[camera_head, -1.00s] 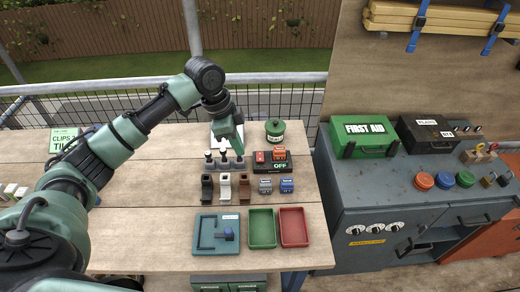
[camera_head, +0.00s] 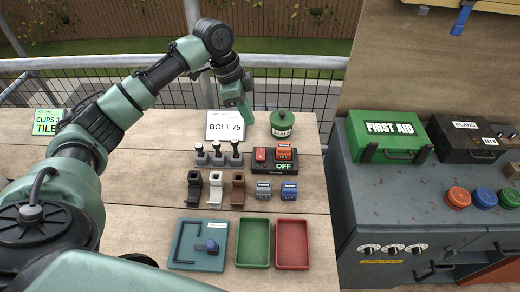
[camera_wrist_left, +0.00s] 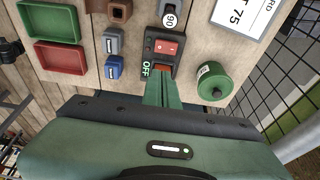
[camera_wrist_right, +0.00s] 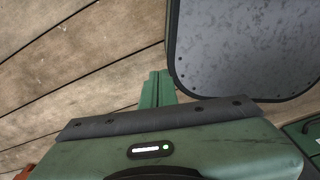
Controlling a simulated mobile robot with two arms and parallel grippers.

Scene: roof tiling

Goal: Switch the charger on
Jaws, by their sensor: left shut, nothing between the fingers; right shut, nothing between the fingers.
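The charger (camera_head: 275,168) is a dark unit on the wooden bench with a red rocker switch (camera_head: 261,154), an orange battery (camera_head: 284,153) and a label reading OFF. In the left wrist view the red switch (camera_wrist_left: 166,47) lies just beyond my fingertips, and the OFF label (camera_wrist_left: 148,68) shows beside them. The fingers hide part of the charger. My left gripper (camera_head: 249,116) is shut and empty, above the bench behind the charger, apart from the switch. My right gripper (camera_wrist_right: 157,75) is shut and empty over wooden planks; it is outside the head view.
A green canister (camera_head: 282,124) stands close behind the charger. A BOLT 75 sign (camera_head: 225,126) stands left of it. Stamps, clips and grey and blue blocks sit left and in front. Green (camera_head: 253,243) and red (camera_head: 292,244) trays lie nearer. A dark panel (camera_wrist_right: 240,45) is near my right gripper.

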